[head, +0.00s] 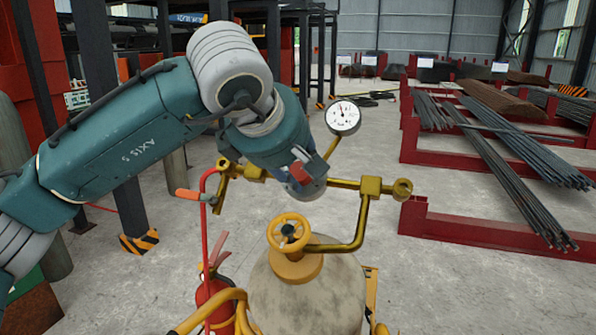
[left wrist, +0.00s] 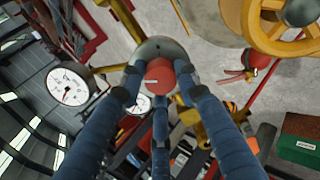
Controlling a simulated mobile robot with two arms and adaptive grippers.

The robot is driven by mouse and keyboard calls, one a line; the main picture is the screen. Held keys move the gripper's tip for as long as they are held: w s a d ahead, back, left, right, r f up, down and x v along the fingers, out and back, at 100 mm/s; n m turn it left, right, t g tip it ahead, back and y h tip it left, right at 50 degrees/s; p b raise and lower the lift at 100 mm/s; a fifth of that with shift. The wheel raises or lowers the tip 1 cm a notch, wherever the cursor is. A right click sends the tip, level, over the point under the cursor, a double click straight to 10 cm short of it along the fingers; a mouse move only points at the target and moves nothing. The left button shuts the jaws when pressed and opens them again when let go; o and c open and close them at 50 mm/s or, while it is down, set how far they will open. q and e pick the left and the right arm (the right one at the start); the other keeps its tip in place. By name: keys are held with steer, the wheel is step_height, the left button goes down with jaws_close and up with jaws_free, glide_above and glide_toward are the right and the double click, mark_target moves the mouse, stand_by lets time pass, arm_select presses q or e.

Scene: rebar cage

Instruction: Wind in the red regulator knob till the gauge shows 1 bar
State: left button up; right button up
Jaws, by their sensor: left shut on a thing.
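The red regulator knob (left wrist: 160,74) sits between the blue fingers of my left gripper (left wrist: 159,84) in the left wrist view. The fingers close in on it from both sides and below, and the gripper is shut on it. A white gauge (left wrist: 68,87) also shows in the left wrist view. My right gripper is not in view.
A yellow valve handwheel (head: 289,231) tops the pale gas cylinder (head: 305,295) below my gripper. A brass pipe (head: 360,215) curves around at right. A red hose (head: 206,225) and fire extinguisher (head: 212,290) stand at left. Rebar bundles (head: 515,175) lie on red racks beyond; floor between is clear.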

arm_select(q)
steer(key=shift+f, duration=0.15)
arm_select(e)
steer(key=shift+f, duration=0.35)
arm_select(q)
steer(key=o, duration=1.1)
steer(key=shift+d, duration=0.1)
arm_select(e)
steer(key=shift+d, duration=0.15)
arm_select(q)
steer(key=v, duration=1.2)
steer(key=shift+s, duration=0.1)
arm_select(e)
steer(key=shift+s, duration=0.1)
